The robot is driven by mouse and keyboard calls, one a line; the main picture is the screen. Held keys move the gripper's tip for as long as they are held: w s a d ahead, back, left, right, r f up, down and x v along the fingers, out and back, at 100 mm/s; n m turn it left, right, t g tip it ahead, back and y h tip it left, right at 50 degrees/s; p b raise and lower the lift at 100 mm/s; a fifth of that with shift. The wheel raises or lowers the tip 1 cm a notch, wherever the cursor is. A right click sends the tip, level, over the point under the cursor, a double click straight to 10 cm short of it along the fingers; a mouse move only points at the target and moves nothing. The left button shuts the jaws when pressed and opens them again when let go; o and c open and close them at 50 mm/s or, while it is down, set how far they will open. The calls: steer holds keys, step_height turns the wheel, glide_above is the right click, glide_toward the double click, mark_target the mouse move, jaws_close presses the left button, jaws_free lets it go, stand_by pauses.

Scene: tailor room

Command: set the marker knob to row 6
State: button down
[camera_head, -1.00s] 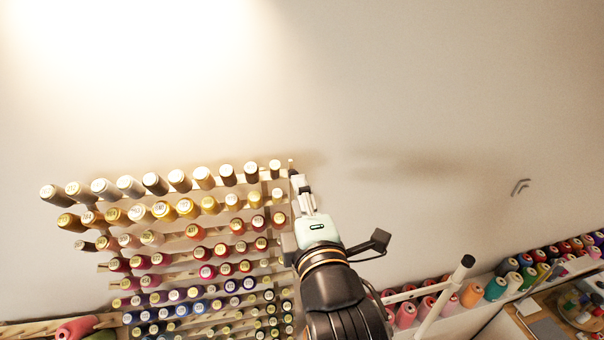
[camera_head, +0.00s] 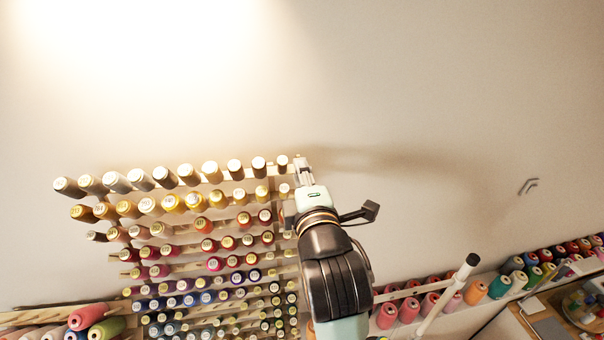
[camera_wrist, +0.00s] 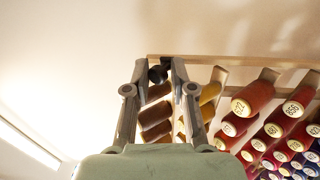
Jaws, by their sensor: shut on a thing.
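The thread rack (camera_head: 228,176) hangs on the wall with rows of numbered spools. My gripper (camera_head: 302,168) is at the rack's top right end, beside the top row, seen from behind. In the wrist view, my gripper (camera_wrist: 160,70) has its two fingers close on either side of a small dark marker knob (camera_wrist: 156,74), shut on it. The knob is near the wooden end strip of the rack. In the head view my gripper hides the knob. No row numbers for the marker are readable.
Spools fill the rack to the left of my gripper, close to the fingers. Bare wall lies above and to the right. A white rod (camera_head: 447,296) and a shelf of coloured cones (camera_head: 500,287) stand at the lower right.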

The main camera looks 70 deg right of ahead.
steer(key=shift+r, duration=0.1)
step_height(320, 180, down, 13)
steer(key=a+b, duration=0.1)
steer(key=b, duration=0.4)
steer(key=shift+s+b, duration=0.35)
steer(key=shift+b, duration=0.05)
steer(key=c, duration=1.1)
jaws_free()
steer(key=shift+a, duration=0.1)
steer(key=v, duration=0.7)
steer(key=shift+s+a, duration=0.1)
steer(key=shift+a, duration=0.05)
